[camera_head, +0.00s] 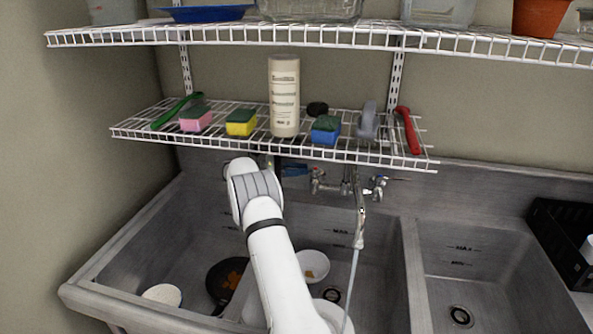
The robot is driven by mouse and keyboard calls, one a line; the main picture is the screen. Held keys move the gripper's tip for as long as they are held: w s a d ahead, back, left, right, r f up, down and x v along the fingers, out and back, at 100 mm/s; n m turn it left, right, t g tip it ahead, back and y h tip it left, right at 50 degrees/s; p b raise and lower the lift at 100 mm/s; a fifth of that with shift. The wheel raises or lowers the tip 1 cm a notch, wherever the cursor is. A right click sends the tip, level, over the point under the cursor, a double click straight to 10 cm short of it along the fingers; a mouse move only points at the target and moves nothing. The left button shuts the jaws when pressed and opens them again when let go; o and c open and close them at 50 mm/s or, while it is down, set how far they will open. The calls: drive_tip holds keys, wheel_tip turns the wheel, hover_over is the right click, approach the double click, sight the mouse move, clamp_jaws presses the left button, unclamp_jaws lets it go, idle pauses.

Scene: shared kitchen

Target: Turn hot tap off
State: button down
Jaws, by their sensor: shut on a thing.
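The wall-mounted tap (360,215) stands at the back of the sink, and a pale stream of water runs down from its spout into the left basin. Its left handle (317,181) is partly hidden by the shelf and my gripper. Its right handle (379,184) has a blue mark. My gripper (304,171) is small and dark below the shelf, right of my white wrist, and is shut at the left handle. Its fingertips are hard to make out, and the exact hold is unclear.
A wire shelf (215,137) just above my wrist holds sponges, brushes and a tall bottle (284,96). The left basin contains a dark pan (222,283), a white bowl (313,264) and other dishes. The right basin (475,270) is empty. A black rack (560,235) stands at right.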

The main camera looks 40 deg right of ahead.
drive_tip(key=shift+s+d+r, duration=0.1)
drive_tip(key=shift+d, duration=0.15)
drive_tip(key=c, duration=1.6)
unclamp_jaws()
drive_tip(key=shift+s+d, duration=0.1)
drive_tip(key=shift+c, duration=0.2)
drive_tip(key=shift+o, duration=0.9)
drive_tip(key=shift+a, duration=0.2)
drive_tip(key=shift+w+a, duration=0.15)
drive_tip(key=shift+w, duration=0.05)
drive_tip(key=v, duration=0.7)
drive_tip(key=shift+b, duration=0.45)
drive_tip(key=shift+w+a, duration=0.1)
drive_tip(key=shift+a, duration=0.05)
drive_tip(key=shift+c, duration=0.4)
